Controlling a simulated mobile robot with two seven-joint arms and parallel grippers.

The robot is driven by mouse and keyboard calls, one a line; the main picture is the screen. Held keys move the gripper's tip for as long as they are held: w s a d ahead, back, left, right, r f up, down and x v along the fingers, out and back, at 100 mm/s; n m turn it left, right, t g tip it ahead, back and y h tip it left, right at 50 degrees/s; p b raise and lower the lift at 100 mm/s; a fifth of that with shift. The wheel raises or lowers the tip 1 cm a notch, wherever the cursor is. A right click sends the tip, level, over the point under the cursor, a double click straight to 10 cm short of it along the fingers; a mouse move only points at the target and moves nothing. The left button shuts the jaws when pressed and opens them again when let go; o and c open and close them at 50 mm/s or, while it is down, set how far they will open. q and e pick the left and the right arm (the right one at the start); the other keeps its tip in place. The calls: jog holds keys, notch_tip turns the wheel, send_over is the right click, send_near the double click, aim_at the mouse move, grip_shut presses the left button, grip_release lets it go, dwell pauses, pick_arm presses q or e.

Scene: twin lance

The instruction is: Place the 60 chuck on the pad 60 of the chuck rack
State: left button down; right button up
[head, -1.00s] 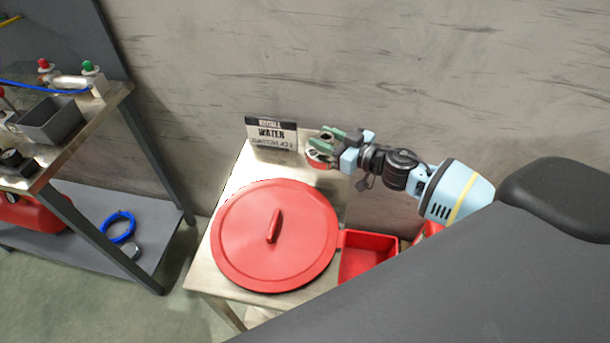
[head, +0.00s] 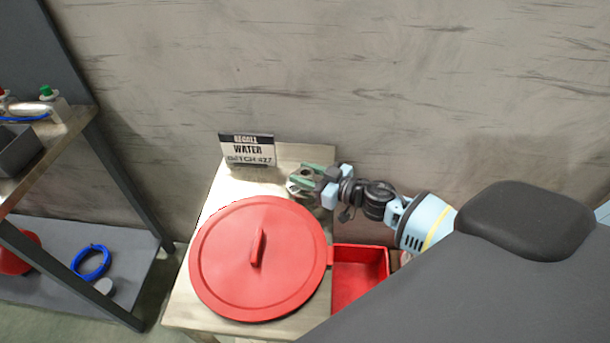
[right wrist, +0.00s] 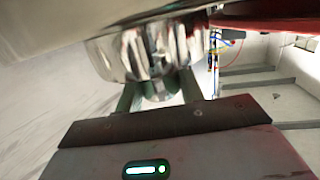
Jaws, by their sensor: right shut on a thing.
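My right gripper (head: 308,179) has green fingers and is shut on a shiny metal piece (right wrist: 150,50), probably the 60 chuck. In the right wrist view the piece sits between the green fingers (right wrist: 155,93), close to the camera and blurred; I read no number on it. In the head view only a small grey part of it (head: 302,184) shows at the fingers. The gripper is over the back right of a metal table (head: 225,190); I cannot tell whether the piece touches it. I cannot make out the chuck rack or pad 60. My left gripper is not in view.
A large round red lid (head: 225,270) covers most of the table. A red open bin (head: 360,278) is attached at its right. A "Recall water" sign (head: 247,150) stands at the back. A shelf unit (head: 130,195) with a blue ring (head: 92,262) is at the left.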

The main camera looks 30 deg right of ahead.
jog(key=o, duration=1.3)
jog(key=v, duration=1.2)
